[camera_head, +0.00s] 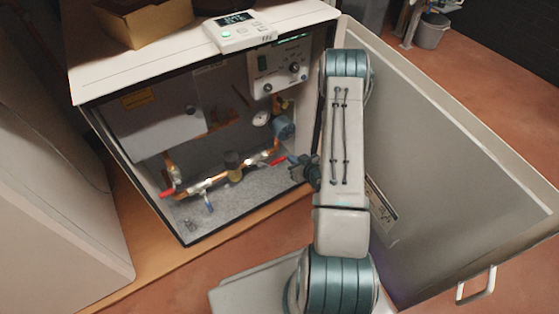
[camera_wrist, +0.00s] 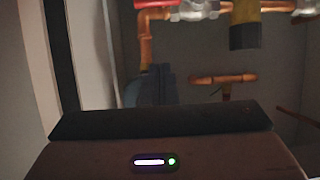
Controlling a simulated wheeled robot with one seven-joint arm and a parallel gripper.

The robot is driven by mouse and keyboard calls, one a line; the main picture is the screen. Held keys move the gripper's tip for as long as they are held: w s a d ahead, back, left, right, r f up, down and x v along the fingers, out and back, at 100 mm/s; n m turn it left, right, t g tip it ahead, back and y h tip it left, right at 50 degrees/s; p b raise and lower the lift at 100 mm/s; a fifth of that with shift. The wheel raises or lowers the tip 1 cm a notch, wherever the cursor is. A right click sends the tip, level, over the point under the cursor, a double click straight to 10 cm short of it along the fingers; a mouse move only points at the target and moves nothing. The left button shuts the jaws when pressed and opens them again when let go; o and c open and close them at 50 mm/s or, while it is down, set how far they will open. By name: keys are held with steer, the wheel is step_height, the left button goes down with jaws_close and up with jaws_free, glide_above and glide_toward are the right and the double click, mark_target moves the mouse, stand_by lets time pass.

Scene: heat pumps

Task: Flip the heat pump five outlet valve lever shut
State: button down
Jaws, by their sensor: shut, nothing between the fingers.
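The open heat pump cabinet (camera_head: 95,118) holds a copper pipe run with two red levers. One red lever (camera_head: 167,193) is at the left end; the other red lever (camera_head: 278,160) is at the right end. I cannot read a label saying which is the outlet valve. My gripper (camera_head: 293,164) is dark, shut and empty, just right of the right red lever. Whether it touches the lever is unclear.
A brass fitting (camera_head: 233,168) and a blue lever (camera_head: 210,207) sit on or below the pipe. A gauge (camera_head: 260,118) and blue pump (camera_head: 283,127) are above. The open door (camera_head: 440,160) stands right of my arm. A box (camera_head: 145,22) and controller (camera_head: 238,30) lie on top.

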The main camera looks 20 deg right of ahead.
steer(key=shift+w, duration=0.1)
steer(key=w+a+f+b, duration=0.1)
steer(key=w+f+b, duration=0.5)
steer(key=w+f, duration=0.2)
steer(key=shift+a, duration=0.25)
stand_by(0.5)
steer(key=shift+d+f, duration=0.1)
steer(key=shift+f, duration=0.15)
